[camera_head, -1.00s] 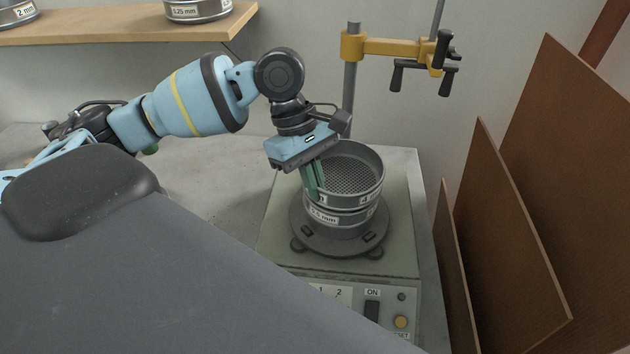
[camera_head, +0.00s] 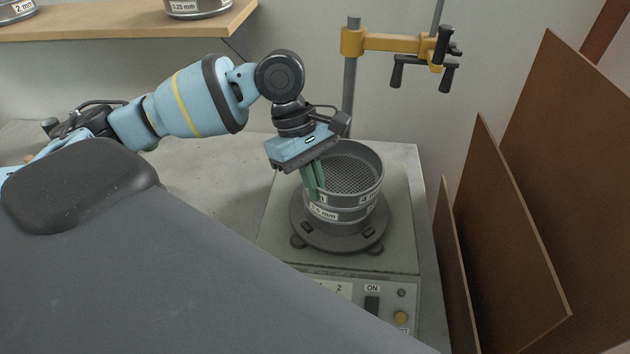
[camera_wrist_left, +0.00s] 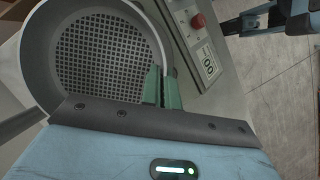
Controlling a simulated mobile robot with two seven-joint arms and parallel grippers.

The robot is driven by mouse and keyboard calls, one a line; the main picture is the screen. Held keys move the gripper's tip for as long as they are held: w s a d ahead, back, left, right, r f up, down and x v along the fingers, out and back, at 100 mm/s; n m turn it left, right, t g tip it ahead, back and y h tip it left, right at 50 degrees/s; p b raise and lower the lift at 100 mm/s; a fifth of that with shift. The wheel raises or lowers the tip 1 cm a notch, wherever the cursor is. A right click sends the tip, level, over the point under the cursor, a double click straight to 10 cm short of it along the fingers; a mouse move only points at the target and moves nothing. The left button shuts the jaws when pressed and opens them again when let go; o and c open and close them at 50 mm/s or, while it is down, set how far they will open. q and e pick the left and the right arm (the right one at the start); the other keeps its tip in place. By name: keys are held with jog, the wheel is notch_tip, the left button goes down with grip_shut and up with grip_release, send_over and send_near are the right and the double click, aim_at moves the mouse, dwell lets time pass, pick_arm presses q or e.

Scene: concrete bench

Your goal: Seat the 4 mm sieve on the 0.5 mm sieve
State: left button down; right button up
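The 4 mm sieve (camera_head: 366,183), a round grey metal ring with a mesh floor, is on top of the 0.5 mm sieve (camera_head: 347,213). They look upright and aligned, with little or no gap; full seating cannot be told. The wrist view shows the 4 mm sieve (camera_wrist_left: 100,12) from above. My left gripper (camera_head: 315,190) has its green fingers closed on the sieve's near-left wall. The fingers also show in the wrist view (camera_wrist_left: 162,88), at the sieve's rim. They cover part of its label. My right gripper does not show in the head view.
The 0.5 mm sieve stands on the shaker's dark round plate (camera_head: 338,243). A post with a yellow clamp arm (camera_head: 390,46) rises behind. Brown boards (camera_head: 500,230) lean on the right. A shelf (camera_head: 120,28) holds other sieves at upper left.

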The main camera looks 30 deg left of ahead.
pick_arm(q)
jog(key=c, duration=1.6)
grip_release()
jog(key=shift+v, duration=3.9)
